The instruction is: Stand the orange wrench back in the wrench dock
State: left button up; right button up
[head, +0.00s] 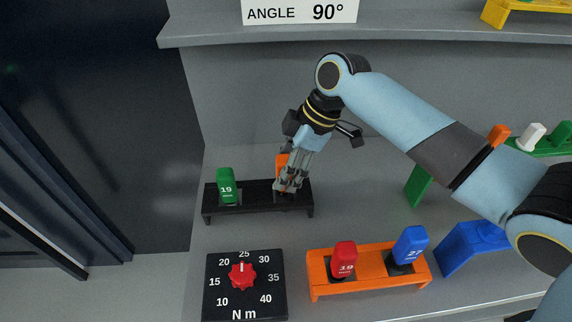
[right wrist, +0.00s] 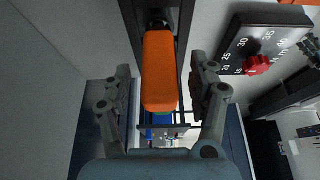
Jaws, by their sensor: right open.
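The orange wrench (head: 281,161) is at the right-hand slot of the black wrench dock (head: 253,203), partly hidden by my right gripper. Its orange handle (right wrist: 160,70) fills the middle of the right wrist view, with its far end at the black dock (right wrist: 186,14). It appears to stand upright in the slot, though its foot is hard to see. My right gripper (head: 289,183) is open at the handle. In the right wrist view its fingers (right wrist: 162,92) are on either side of the handle, with gaps visible. My left gripper is not in view.
A green handle marked 19 (head: 227,184) stands in the dock's left slot. In front are a torque dial panel (head: 220,290) and an orange rack (head: 370,287) with red (head: 344,260) and blue (head: 410,245) pieces. A shelf edge (head: 400,35) runs above.

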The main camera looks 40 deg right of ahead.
aim_at(283, 158)
notch_tip(283, 158, up, 4)
jog(key=p, duration=0.3)
jog(key=shift+f+p, duration=0.1)
jog(key=shift+p, duration=0.25)
notch_tip(283, 158, up, 2)
jog(key=shift+r+p, duration=0.25)
jog(key=shift+p, duration=0.2)
jog(key=shift+r, duration=1.4)
